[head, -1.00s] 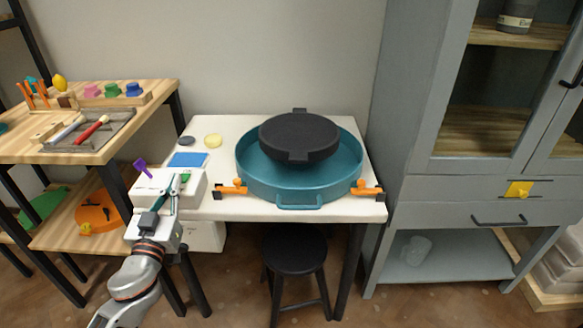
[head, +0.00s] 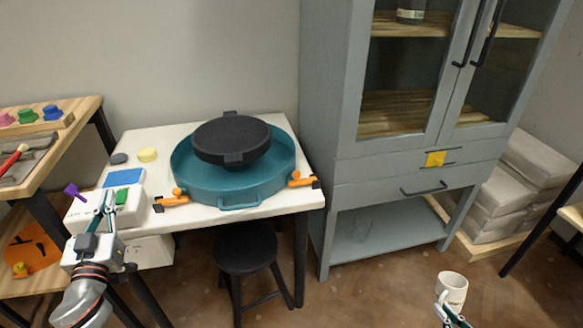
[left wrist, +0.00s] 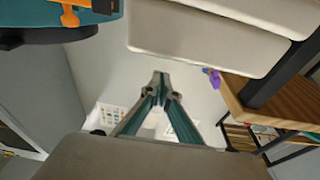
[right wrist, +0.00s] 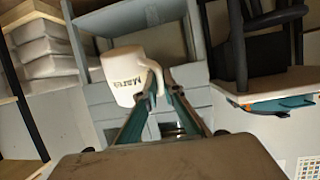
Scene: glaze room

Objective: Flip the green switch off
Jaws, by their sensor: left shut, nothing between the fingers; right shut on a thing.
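The green switch (head: 121,197) is on top of a white box (head: 136,212) at the table's front left corner, beside a purple lever (head: 73,190). My left gripper (head: 106,195) is shut and empty, just left of the green switch; I cannot tell whether it touches it. Its closed fingers (left wrist: 160,88) show in the left wrist view, where the green switch does not show. My right gripper (head: 440,309) is shut on a white mug (head: 453,288), low at the right. In the right wrist view its fingers (right wrist: 163,84) are at the handle of the mug (right wrist: 122,76).
A teal basin (head: 230,188) with a black round piece (head: 232,140) fills the white table's right part, with orange clamps at the front edge. A black stool (head: 245,247) stands below. A grey cabinet (head: 335,190) is right of the table; a wooden workbench (head: 80,120) is left.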

